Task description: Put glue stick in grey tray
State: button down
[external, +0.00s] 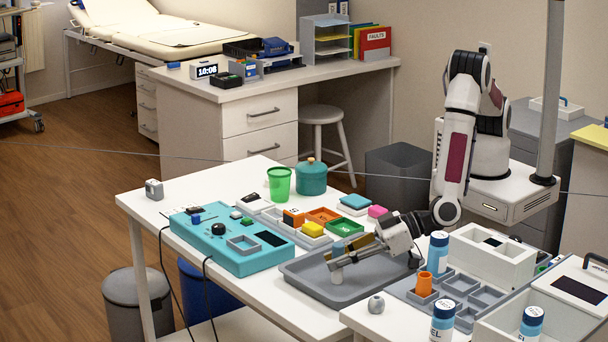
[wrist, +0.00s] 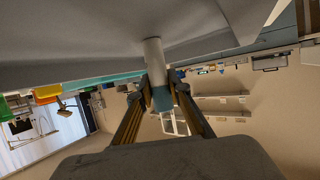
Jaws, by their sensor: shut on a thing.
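The glue stick (wrist: 153,58), a pale cylinder with a blue-grey end, stands roughly upright between the two fingers of my gripper (wrist: 160,100). In the external view the glue stick (external: 337,277) is over the grey tray (external: 300,270), inside its rim. My gripper (external: 345,252) reaches in from the right, low and tilted, shut on the stick. In the wrist view the stick's pale end meets or nearly meets a grey surface; I cannot tell whether it touches. Part of the stick is hidden by the fingers.
A teal console (external: 228,245) sits left of the tray. Small coloured bins (external: 322,215) stand behind it. A small grey object (external: 376,303) lies in front.

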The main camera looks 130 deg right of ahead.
jog(key=c, duration=1.9)
grip_release()
jog(key=shift+s+d+f, duration=0.1)
jog(key=shift+s+f, duration=0.15)
jog(key=shift+f, duration=0.5)
jog(key=shift+r, duration=0.55)
jog(key=v, duration=1.2)
jog(key=shift+w+r, duration=0.2)
jog(key=shift+r, duration=0.15)
jog(key=shift+w+r, duration=0.1)
jog(key=shift+r, duration=0.05)
